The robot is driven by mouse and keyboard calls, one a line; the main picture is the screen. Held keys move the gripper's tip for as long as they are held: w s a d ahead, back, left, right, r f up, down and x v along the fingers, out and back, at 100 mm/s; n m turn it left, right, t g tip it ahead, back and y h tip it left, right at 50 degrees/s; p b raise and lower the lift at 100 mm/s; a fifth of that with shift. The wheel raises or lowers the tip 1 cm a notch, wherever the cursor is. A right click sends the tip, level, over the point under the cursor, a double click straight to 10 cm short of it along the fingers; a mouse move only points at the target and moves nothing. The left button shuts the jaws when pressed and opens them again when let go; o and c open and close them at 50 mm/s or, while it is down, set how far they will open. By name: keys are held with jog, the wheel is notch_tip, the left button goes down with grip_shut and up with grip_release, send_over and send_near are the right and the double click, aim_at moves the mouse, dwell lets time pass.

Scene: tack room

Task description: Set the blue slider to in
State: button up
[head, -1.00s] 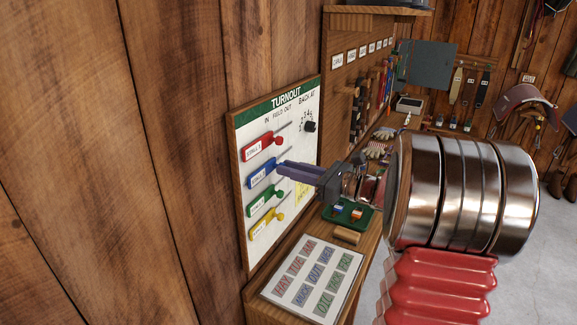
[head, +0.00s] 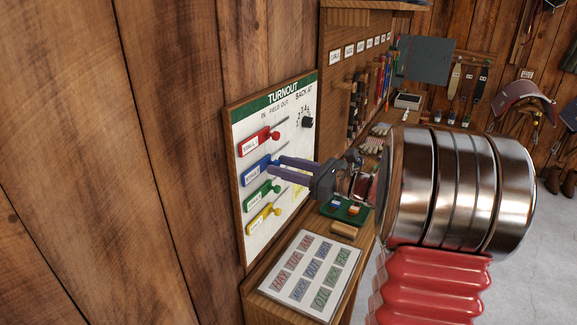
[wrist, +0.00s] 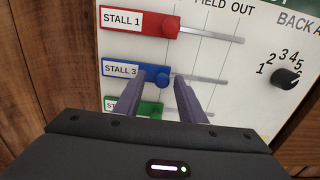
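The blue slider (wrist: 165,76) is on the TURNOUT board (wrist: 228,95), in the second row beside a label reading STALL 3. Its round knob is at the left end of its metal track, left of the FIELD and OUT columns; the IN heading is out of the wrist view. In the head view the blue slider (head: 256,174) is partly covered by my fingers. My gripper (wrist: 161,78) is open, with its two fingertips apart on either side of the blue knob. Whether they touch it I cannot tell.
The red slider (wrist: 170,27) is just above and the green slider (head: 262,193) just below, with the yellow slider (head: 263,218) lowest. A black numbered dial (wrist: 285,78) is to the right. A lettered panel (head: 312,272) lies on the bench below.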

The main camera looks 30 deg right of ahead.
jog(key=v, duration=1.3)
jog(key=shift+s+d, duration=0.2)
jog(key=shift+s, duration=0.1)
jog(key=shift+f, duration=0.15)
